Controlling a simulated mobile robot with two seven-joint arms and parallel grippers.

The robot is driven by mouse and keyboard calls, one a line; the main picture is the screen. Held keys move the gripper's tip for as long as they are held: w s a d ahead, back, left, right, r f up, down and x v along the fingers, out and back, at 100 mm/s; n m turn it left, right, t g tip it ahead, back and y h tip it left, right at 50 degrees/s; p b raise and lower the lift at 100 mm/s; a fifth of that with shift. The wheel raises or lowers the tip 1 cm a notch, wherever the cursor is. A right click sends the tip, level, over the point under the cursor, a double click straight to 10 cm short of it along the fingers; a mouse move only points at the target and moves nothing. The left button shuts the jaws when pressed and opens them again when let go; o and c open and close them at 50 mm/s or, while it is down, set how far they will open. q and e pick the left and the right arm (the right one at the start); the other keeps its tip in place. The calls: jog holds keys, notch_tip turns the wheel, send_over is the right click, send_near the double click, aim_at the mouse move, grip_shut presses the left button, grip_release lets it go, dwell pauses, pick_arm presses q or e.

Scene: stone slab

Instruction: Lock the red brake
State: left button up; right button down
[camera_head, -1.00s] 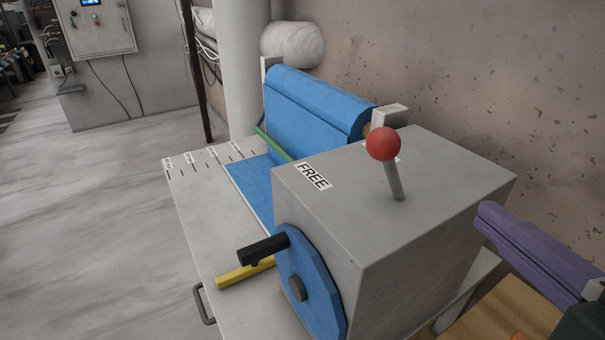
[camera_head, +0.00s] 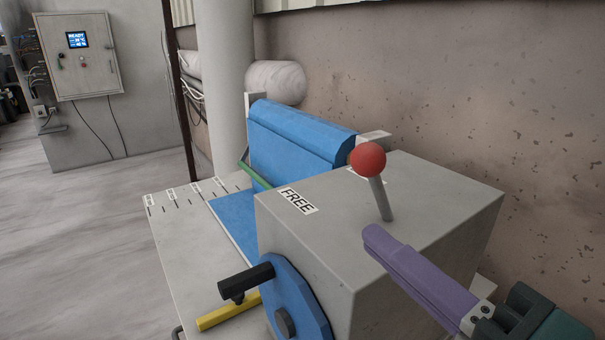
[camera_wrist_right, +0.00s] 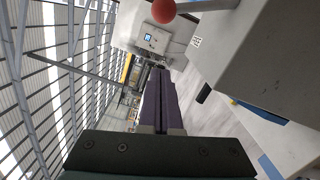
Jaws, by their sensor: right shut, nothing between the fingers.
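The red brake is a lever with a red ball knob (camera_head: 367,160) on a grey stem (camera_head: 381,199), standing on top of a grey box (camera_head: 330,262). The stem leans a little toward the left. A white label reading FREE (camera_head: 297,201) lies on the box top, left of the lever. My right gripper (camera_head: 372,236), with purple fingers, is shut and empty, its tips just in front of the stem's base in the head view; I cannot tell whether they touch. In the right wrist view the red knob (camera_wrist_right: 163,11) is at the top edge, above the shut fingers (camera_wrist_right: 158,75). My left gripper is not in view.
A blue wheel with a black crank handle (camera_head: 246,278) sits on the box's front side, near a yellow bar (camera_head: 228,311). A wall (camera_head: 470,90) stands close behind; open floor is at left.

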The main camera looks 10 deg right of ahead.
aim_at(380, 188)
jog(key=p+x, duration=0.1)
jog(key=x, duration=0.6)
jog(key=shift+w+r+p, duration=0.2)
jog(key=shift+p, duration=0.2)
jog(key=shift+w+d+r+p, duration=0.2)
jog(key=shift+d+p, duration=0.2)
jog(key=shift+d, duration=0.2)
jog(key=shift+w+d+r+p, duration=0.15)
jog(key=shift+w+d+p, duration=0.15)
jog(key=shift+d, duration=0.3)
jog(key=shift+w+d, duration=0.25)
jog(key=shift+d, duration=0.3)
jog(key=shift+r, duration=0.1)
